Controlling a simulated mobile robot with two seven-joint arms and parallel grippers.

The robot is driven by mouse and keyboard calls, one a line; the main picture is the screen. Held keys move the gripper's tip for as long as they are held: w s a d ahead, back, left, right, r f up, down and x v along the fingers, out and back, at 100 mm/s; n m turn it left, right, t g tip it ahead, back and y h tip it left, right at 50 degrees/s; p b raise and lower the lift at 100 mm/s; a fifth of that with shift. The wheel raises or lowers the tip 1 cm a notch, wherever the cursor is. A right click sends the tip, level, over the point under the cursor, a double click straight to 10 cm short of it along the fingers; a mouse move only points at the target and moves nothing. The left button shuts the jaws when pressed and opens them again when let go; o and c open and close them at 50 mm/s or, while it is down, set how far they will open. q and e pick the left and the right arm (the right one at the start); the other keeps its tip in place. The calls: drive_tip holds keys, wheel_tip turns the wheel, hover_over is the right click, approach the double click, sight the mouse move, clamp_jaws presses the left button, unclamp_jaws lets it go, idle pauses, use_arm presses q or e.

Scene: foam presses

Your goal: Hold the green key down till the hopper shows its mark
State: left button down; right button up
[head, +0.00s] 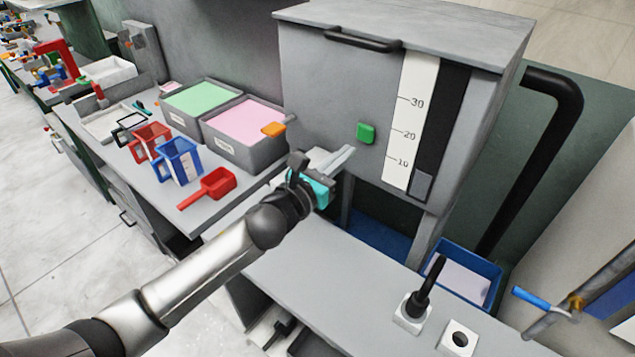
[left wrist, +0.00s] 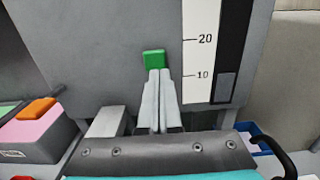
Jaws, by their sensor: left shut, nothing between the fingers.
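The green key (head: 366,133) sits on the front of the grey hopper (head: 345,95), left of its white scale (head: 408,120) marked 10, 20 and 30. Beside the scale, a dark strip (head: 447,120) has a grey block (head: 422,186) at its bottom, around or below the 10 line. My left gripper (head: 348,153) is shut and empty, its fingertips just below and left of the key with a small gap in the head view. In the left wrist view the fingertips (left wrist: 158,74) overlap the lower edge of the key (left wrist: 153,59). My right gripper is not in view.
Left are bins of green (head: 203,99) and pink (head: 245,122) material, blue (head: 180,160) and red jugs, and a red scoop (head: 214,184). A blue bin (head: 489,268) and a black-handled lever (head: 425,290) stand at right. The middle counter (head: 330,280) is clear.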

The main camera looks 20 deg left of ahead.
use_arm(q)
drive_tip(key=b+v, duration=0.1)
drive_tip(key=v, duration=0.5)
drive_tip(key=shift+a+f, duration=0.25)
drive_tip(key=shift+a, duration=0.2)
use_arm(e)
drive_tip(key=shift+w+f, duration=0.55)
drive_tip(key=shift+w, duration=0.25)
use_arm(q)
drive_tip(key=shift+s, duration=0.1)
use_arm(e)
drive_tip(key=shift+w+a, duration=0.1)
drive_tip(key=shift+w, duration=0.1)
